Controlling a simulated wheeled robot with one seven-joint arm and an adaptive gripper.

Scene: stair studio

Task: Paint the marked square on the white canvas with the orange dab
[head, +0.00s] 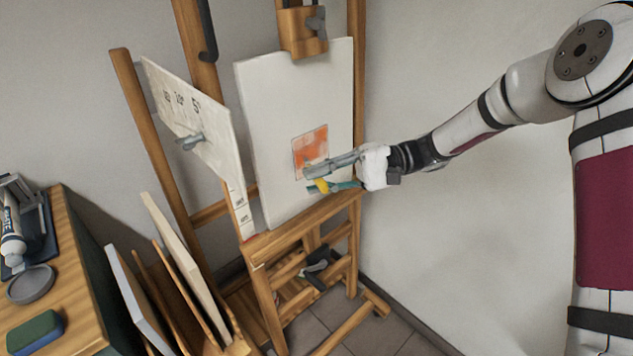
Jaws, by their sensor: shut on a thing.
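The white canvas (277,105) stands upright on the wooden easel. Its marked square (311,146) is low on the canvas and shows patchy orange paint with paler areas. My gripper (314,180) is in front of the square's lower edge, coming from the right. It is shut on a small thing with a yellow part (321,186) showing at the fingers. The rest of the held thing is hidden, and I cannot tell whether it touches the canvas. The gripper covers the square's lower right.
A pale board (190,110) with printed marks and a grey clip stands left of the canvas. Wooden easel posts (160,160) frame both. Several panels (180,265) lean below. A side table at left holds a tube (12,240), a round grey dish (31,284) and a green-blue block (35,331).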

